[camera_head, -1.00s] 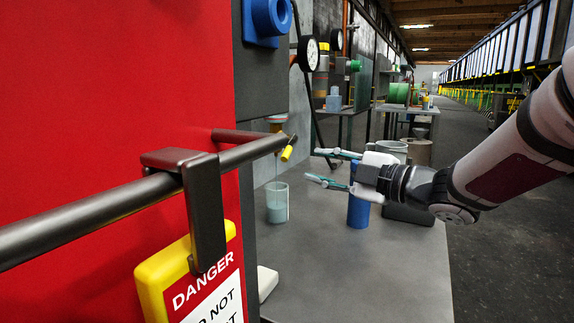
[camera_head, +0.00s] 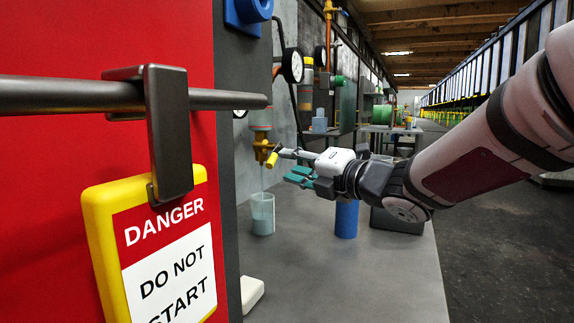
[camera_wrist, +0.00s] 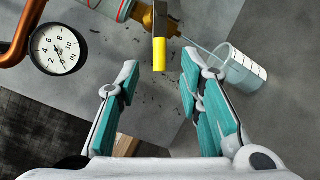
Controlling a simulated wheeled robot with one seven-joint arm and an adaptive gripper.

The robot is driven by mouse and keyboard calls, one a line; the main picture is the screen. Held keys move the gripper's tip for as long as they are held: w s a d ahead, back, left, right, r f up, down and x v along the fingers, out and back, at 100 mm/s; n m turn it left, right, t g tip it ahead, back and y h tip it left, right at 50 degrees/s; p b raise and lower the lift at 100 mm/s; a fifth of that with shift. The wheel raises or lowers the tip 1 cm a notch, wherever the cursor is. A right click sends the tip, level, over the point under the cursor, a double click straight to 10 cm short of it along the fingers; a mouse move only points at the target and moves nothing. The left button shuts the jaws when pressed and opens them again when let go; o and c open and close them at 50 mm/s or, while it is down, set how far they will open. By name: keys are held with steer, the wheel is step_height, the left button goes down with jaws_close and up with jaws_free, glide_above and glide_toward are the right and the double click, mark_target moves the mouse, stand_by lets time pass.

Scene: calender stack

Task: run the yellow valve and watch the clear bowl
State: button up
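The yellow valve handle (camera_head: 272,160) sits on a brass tap (camera_head: 262,147) below a clear tube with orange contents. In the wrist view the yellow handle (camera_wrist: 160,55) shows just ahead of the gap between my fingertips. The clear bowl, a beaker-like cup (camera_head: 262,213), stands on the grey table under the tap with pale bluish liquid in it; it also shows in the wrist view (camera_wrist: 243,72). A thin pale stream runs from tap to cup. My gripper (camera_head: 286,166) is open, its teal-padded fingers apart and close to the handle. Contact is not visible.
A blue cylinder (camera_head: 346,219) stands on the table (camera_head: 340,275) below my gripper. A red panel with a dark rail (camera_head: 215,98) and yellow danger tag (camera_head: 160,250) fills the left.

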mark_target(275, 160)
steer(key=b+x, duration=0.1)
steer(key=x, duration=0.6)
steer(key=shift+w+a, duration=0.15)
